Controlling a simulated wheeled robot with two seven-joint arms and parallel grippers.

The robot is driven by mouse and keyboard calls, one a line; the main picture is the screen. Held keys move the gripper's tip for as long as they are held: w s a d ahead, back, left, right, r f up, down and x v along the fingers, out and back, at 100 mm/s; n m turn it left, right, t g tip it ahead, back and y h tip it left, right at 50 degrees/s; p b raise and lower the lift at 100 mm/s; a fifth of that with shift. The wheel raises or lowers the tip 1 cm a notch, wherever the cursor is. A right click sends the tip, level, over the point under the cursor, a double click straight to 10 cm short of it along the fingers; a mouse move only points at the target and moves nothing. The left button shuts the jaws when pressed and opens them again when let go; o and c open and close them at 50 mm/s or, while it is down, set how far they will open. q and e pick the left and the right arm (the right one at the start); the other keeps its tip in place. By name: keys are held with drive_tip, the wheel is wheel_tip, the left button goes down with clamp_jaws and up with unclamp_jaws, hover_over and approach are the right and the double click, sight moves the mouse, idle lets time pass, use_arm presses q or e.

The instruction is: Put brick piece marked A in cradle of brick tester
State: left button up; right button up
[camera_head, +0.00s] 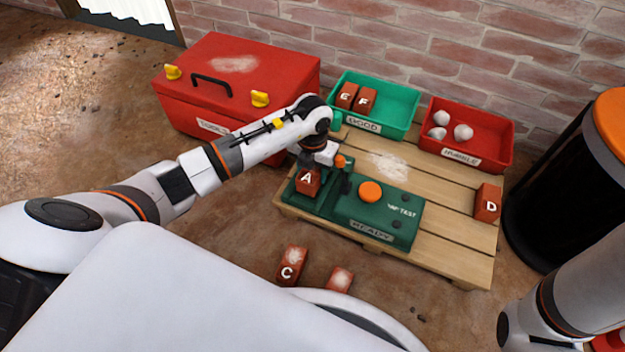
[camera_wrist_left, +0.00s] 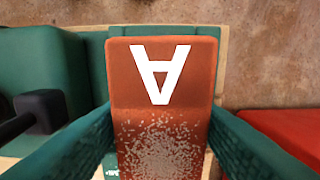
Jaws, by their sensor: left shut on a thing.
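The red brick piece marked A (camera_head: 307,182) is at the left end of the green brick tester (camera_head: 345,222), over or in its cradle. My left gripper (camera_head: 311,168) is shut on it from above. In the left wrist view the brick (camera_wrist_left: 163,95) fills the middle, with its letter upside down and a pale speckled patch below it. The green fingers (camera_wrist_left: 160,140) close on both its sides. Whether the brick rests on the cradle floor is hidden. The tester has an orange button (camera_head: 370,192) and a "READY" label. My right gripper is not in view.
The tester stands on a wooden pallet (camera_head: 455,240). Brick D (camera_head: 487,203) is at its right. A green tray (camera_head: 395,118) holds bricks E and F; a red tray (camera_head: 490,140) holds white lumps. A red toolbox (camera_head: 230,85) stands behind my arm. Brick C (camera_head: 291,265) and another lie in front.

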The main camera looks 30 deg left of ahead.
sight(313, 177)
use_arm(q)
wheel_tip(313, 177, down, 3)
drive_tip(key=shift+b, duration=0.8)
drive_tip(key=shift+r, duration=0.15)
drive_tip(key=o, duration=1.5)
drive_tip(key=shift+f, duration=0.2)
drive_tip(key=shift+c, duration=0.2)
drive_tip(key=shift+r, duration=0.1)
